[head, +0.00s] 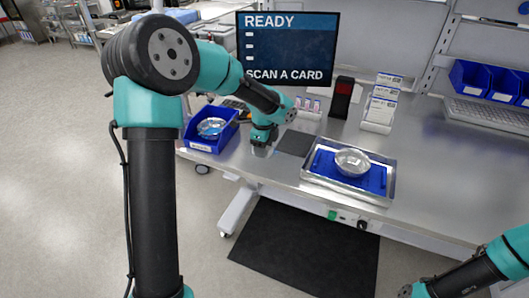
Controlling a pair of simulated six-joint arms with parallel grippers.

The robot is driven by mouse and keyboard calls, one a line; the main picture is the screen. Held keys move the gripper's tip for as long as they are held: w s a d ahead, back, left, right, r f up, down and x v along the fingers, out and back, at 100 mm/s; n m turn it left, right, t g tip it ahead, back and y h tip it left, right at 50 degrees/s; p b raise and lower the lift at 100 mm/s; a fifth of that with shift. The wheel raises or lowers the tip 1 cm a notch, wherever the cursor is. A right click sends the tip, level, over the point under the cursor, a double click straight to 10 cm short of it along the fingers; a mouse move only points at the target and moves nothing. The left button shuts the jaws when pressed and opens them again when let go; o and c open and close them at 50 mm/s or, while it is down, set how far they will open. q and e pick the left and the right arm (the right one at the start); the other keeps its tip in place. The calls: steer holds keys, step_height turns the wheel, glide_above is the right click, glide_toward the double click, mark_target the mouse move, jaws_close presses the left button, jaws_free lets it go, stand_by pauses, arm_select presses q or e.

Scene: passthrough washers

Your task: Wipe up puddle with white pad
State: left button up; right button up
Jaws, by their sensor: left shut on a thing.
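My left gripper (262,146) points down over the steel bench, between the blue bin and the dark mat. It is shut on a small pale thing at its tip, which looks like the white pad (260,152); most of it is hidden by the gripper. I cannot make out a puddle on the shiny bench top; glare and the small size make it hard to tell. Whether the pad touches the bench cannot be told. My right arm shows at the lower right, with its gripper out of the picture.
A blue bin (203,146) with a clear packet stands at the bench's left end. A dark mat (296,142) lies right of the gripper. A metal tray (312,178) holds a blue liner and a steel bowl (352,162). A card reader (341,98) and boxes (381,103) stand behind.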

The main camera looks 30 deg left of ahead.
arm_select(q)
steer(key=shift+r, duration=1.15)
steer(key=w+r+m, duration=0.1)
steer(key=w+m, duration=0.1)
steer(key=w, duration=0.1)
steer(key=w+r+m+t+h, duration=0.1)
steer(key=w+m, duration=0.1)
steer(key=m, duration=0.1)
steer(key=w+r+m+t+h, duration=0.1)
steer(key=w+m, duration=0.1)
steer(key=w, duration=0.1)
steer(key=shift+w+d+r+m, duration=0.1)
steer(key=shift+w+r+m, duration=0.2)
steer(key=shift+w+r, duration=0.05)
steer(key=shift+w+r+m+h, duration=0.3)
steer(key=shift+w+r+m, duration=0.1)
steer(key=shift+w+m, duration=0.35)
steer(key=shift+f, duration=2.5)
